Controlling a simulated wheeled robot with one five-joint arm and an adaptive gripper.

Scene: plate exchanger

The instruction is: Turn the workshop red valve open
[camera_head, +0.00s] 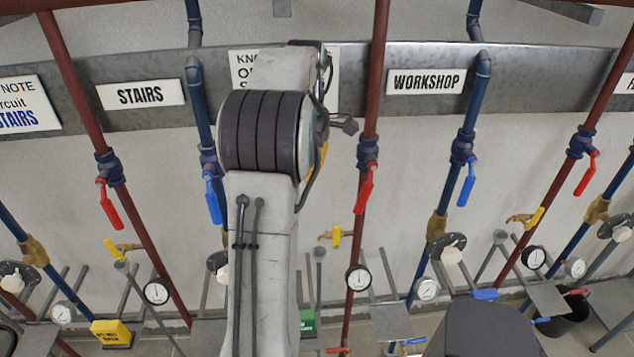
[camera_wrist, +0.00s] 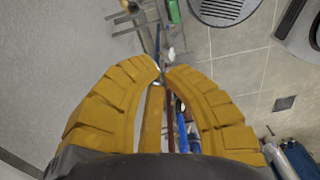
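The workshop red valve has a long red handle (camera_head: 366,188) that hangs down almost along its red vertical pipe, just left of the WORKSHOP sign (camera_head: 426,81). Its dark blue body (camera_head: 368,152) sits on the pipe above the handle. My arm stands upright left of this valve in the head view, and most of my gripper is hidden behind it; only a bit of yellow shows near the pipe. In the wrist view the yellow fingers of my gripper (camera_wrist: 162,70) curve in and their tips nearly meet. I see no handle held between them.
A blue-handled valve (camera_head: 466,184) is on the blue pipe right of the sign. Other red handles hang at far left (camera_head: 109,206) and right (camera_head: 585,174). Gauges, such as one on the red pipe (camera_head: 358,278), and grey stands fill the lower area.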

